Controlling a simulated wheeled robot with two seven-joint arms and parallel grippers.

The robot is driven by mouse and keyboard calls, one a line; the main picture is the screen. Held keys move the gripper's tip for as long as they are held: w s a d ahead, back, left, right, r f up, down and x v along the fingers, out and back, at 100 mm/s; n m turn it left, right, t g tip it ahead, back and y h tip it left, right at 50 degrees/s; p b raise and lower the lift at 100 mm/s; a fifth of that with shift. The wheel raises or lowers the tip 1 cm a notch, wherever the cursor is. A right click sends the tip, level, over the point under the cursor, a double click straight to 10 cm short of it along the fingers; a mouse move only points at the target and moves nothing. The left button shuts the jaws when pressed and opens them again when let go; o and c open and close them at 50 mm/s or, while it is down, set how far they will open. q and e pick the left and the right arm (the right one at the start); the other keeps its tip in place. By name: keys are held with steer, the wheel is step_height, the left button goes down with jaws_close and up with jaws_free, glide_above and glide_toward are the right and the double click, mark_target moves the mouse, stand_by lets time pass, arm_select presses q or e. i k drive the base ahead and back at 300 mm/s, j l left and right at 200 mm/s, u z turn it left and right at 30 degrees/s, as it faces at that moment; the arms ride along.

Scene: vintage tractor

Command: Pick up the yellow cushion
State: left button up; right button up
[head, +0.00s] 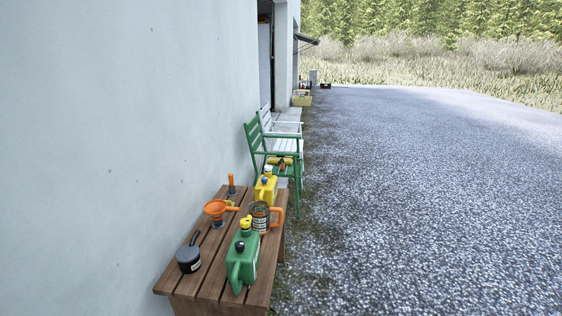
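A green slatted chair (270,152) stands against the wall beyond a wooden bench. A small yellow object (275,160) shows at its seat; it is partly hidden, and I cannot tell whether it is the yellow cushion. No other thing that I can make out as a cushion shows. Neither of my grippers is in view.
The wooden bench (210,262) holds a green can (242,262), a yellow can (265,190), an orange-handled jug (261,216), an orange funnel (216,208) and a dark pot (188,258). A white chair (284,128) stands farther back. Open gravel (430,200) lies right.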

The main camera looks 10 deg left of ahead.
mark_target(273, 160)
steer(key=i+l+z, duration=0.45)
steer(key=i, duration=0.25)
steer(key=i+l+z, duration=0.2)
steer(key=i, duration=0.15)
steer(key=i+j+u, duration=0.1)
steer(key=i+u, duration=0.25)
steer(key=i, duration=0.6)
steer(key=i+l+u, duration=0.2)
steer(key=i+u, duration=0.2)
steer(key=i, duration=1.2)
steer(key=i+l, duration=0.1)
steer(key=i, duration=0.55)
steer(key=i+l+u, duration=0.1)
steer(key=i, duration=0.6)
steer(key=i+l, duration=0.1)
steer(key=i, duration=0.55)
